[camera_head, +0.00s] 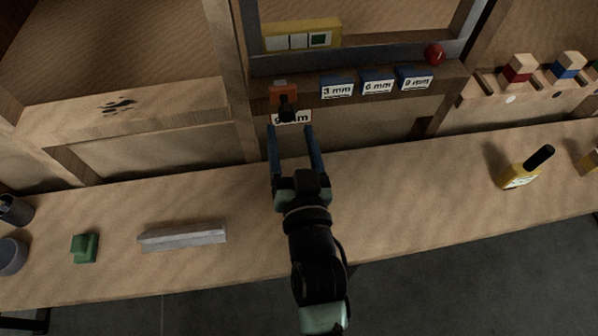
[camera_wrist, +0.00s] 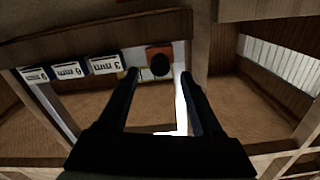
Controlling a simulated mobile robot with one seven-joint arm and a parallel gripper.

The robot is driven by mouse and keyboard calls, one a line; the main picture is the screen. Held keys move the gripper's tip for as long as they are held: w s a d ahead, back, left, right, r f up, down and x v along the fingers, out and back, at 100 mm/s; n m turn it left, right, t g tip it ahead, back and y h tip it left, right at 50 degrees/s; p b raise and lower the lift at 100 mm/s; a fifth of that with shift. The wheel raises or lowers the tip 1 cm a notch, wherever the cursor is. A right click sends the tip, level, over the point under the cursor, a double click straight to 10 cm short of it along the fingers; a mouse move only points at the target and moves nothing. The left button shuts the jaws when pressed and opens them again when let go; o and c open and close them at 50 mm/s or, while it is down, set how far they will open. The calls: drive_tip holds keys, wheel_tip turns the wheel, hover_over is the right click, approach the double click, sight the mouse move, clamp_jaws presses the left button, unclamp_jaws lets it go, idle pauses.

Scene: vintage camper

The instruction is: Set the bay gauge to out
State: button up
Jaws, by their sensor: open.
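An orange block with a black knob (camera_head: 284,99) sits on the bay's front rail, above a partly hidden white mm label (camera_head: 291,117). It also shows in the wrist view (camera_wrist: 159,60). I cannot tell for sure whether this block is the bay gauge; no "out" mark is readable. My gripper (camera_head: 290,128) is open, its two fingers pointing at the block from the front. In the wrist view the gripper (camera_wrist: 160,76) has the black knob between its fingertips in the picture. Nothing is seen held, and contact cannot be told.
Blue-and-white tags for 3 mm (camera_head: 337,88), 6 mm (camera_head: 378,83) and 9 mm (camera_head: 415,79) line the rail. A red ball (camera_head: 434,54) is above them. The bench middle-right is clear.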

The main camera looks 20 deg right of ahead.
drive_tip(key=b+v, duration=0.1)
drive_tip(key=v, duration=0.7)
drive_tip(key=shift+s, duration=0.2)
drive_tip(key=shift+w+r, duration=0.1)
drive_tip(key=w+a+r+n+t+y+p, duration=0.1)
drive_tip(key=w+a+r+n+t, duration=0.2)
drive_tip(key=r, duration=0.9)
drive_tip(key=w+a+r+t+y, duration=0.25)
drive_tip(key=w+r, duration=0.25)
drive_tip(key=r, duration=0.7)
drive_tip(key=s+a+r+n+t, duration=0.1)
drive_tip(key=s+a+r, duration=0.1)
drive_tip(key=r, duration=0.6)
drive_tip(key=s+a+r+n+t+y+p, duration=0.1)
drive_tip(key=a+r+t, duration=0.1)
drive_tip(key=r, duration=0.6)
drive_tip(key=s+a+r+t, duration=0.1)
drive_tip(key=s+a+r, duration=0.1)
drive_tip(key=r, duration=0.7)
drive_tip(key=shift+s+a+n, duration=0.3)
drive_tip(key=shift+s+n, duration=0.05)
drive_tip(key=shift+n, duration=0.05)
